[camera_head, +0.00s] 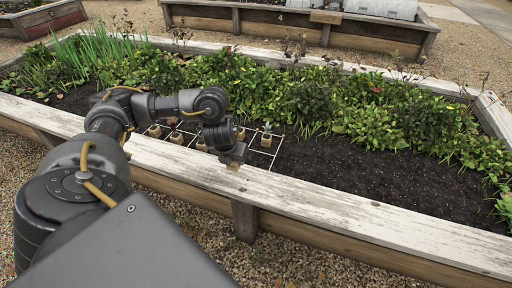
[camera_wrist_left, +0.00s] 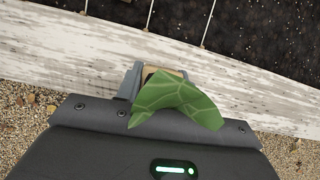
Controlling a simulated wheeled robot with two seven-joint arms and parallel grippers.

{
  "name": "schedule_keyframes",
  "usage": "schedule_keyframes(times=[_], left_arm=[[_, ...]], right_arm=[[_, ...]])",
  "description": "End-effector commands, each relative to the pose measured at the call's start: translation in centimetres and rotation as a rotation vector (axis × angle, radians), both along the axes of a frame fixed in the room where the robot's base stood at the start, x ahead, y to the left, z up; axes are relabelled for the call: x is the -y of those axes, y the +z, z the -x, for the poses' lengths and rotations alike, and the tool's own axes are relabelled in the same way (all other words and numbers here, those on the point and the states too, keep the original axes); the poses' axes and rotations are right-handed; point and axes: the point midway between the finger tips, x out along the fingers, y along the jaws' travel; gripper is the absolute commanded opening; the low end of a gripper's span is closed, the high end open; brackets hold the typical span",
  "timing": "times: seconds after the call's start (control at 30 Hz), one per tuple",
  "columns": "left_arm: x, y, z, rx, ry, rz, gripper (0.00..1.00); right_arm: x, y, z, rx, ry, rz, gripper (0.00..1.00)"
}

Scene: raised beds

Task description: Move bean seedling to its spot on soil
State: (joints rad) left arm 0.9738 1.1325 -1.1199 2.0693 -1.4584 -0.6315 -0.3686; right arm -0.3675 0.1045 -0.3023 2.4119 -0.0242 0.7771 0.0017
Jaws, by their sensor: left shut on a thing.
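My left gripper (camera_head: 234,163) is above the white front board of the raised bed, with its jaws pointing down. In the left wrist view the left gripper (camera_wrist_left: 155,75) is shut on a bean seedling, whose broad green leaf (camera_wrist_left: 180,104) covers part of the jaws. A bit of its tan pot (camera_wrist_left: 170,72) shows between the fingers. The dark soil (camera_head: 350,180) has a white grid (camera_head: 262,152) marked on it, just beyond the gripper. Which cell is the seedling's spot, I cannot tell. My right gripper is not in view.
Several small potted seedlings stand in the grid, one with upright leaves (camera_head: 267,135). The white board (camera_head: 330,205) edges the bed in front. Dense green plants (camera_head: 310,100) fill the back. Bare soil lies open to the right of the grid.

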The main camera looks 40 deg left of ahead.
Motion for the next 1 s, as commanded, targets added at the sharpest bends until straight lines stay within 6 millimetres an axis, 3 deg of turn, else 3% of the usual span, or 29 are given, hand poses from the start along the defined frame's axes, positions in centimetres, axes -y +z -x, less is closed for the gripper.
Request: schedule_keyframes(times=[0.3,0.43,0.53,0.8,1.0], left_arm=[[-0.8,0.1,0.0,0.000,-0.047,0.001,0.15],[-0.8,-0.6,-1.0,0.002,-0.043,0.002,0.15],[-0.9,-1.8,-3.0,0.002,-0.043,0.003,0.15],[-1.4,-5.8,-9.8,0.001,-0.042,0.004,0.15],[-1.7,-8.9,-12.5,0.000,-0.043,0.004,0.15]], right_arm=[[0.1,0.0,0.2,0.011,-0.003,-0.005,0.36],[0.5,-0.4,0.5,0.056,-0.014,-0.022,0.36],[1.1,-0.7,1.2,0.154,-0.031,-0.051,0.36],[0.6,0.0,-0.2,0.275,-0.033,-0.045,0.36],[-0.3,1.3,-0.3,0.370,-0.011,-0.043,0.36]])
